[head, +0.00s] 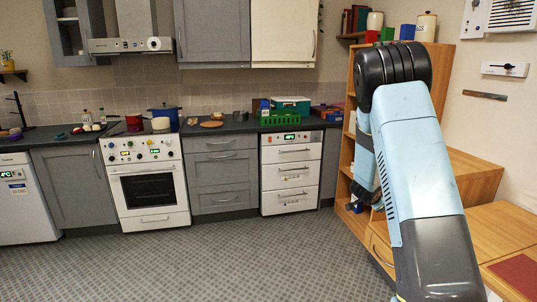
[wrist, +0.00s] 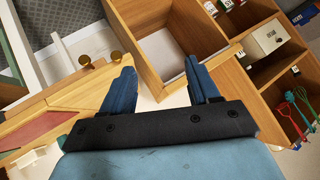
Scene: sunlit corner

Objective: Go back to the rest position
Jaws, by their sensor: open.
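In the wrist view my gripper (wrist: 161,75) has its two blue fingers spread wide apart. Nothing is between them. Ahead of the fingers is an open wooden compartment (wrist: 142,22) with a pale inside; I cannot tell how far off it is. In the head view my pale blue and black arm rises on the right, bends at its top and comes down in front of the wooden shelf unit (head: 352,80). My gripper is mostly hidden there behind my own arm.
Wooden cabinets (head: 473,178) stand close by my arm on the right. The wrist view shows a shelf with a white box (wrist: 267,37) and red and green utensils (wrist: 290,108). An oven (head: 150,185) and grey counters line the back. The floor (head: 200,262) is clear.

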